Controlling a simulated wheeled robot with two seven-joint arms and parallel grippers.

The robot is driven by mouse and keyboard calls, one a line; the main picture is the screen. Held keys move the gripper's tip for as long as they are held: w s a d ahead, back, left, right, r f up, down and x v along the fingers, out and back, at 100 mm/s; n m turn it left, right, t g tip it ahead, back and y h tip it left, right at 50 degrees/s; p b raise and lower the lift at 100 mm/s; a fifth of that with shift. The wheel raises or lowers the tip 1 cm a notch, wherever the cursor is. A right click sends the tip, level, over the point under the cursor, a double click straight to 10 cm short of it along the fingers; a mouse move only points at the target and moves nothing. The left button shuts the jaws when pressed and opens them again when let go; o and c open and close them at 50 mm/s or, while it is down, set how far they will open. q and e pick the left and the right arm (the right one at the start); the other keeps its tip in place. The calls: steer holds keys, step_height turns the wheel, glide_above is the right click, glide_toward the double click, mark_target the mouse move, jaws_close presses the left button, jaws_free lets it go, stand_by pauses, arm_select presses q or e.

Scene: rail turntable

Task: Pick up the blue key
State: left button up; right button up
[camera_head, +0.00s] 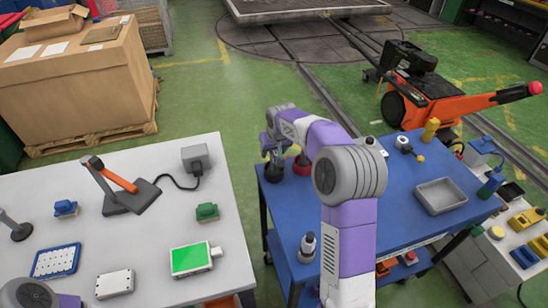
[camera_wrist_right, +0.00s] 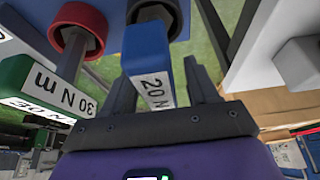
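A gap shows between the key and the right-hand finger; contact on the left side is unclear. My left gripper is outside the picture; only part of that arm shows at lower left.
A green-ended key (camera_wrist_right: 30,82) marked "30 N m" and a red-ringed part (camera_wrist_right: 78,28) lie close on the left. The blue table (camera_head: 390,210) holds a grey tray (camera_head: 441,195). A white table (camera_head: 150,240) stands to the left, with a floor gap between.

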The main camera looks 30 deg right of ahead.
jaws_close()
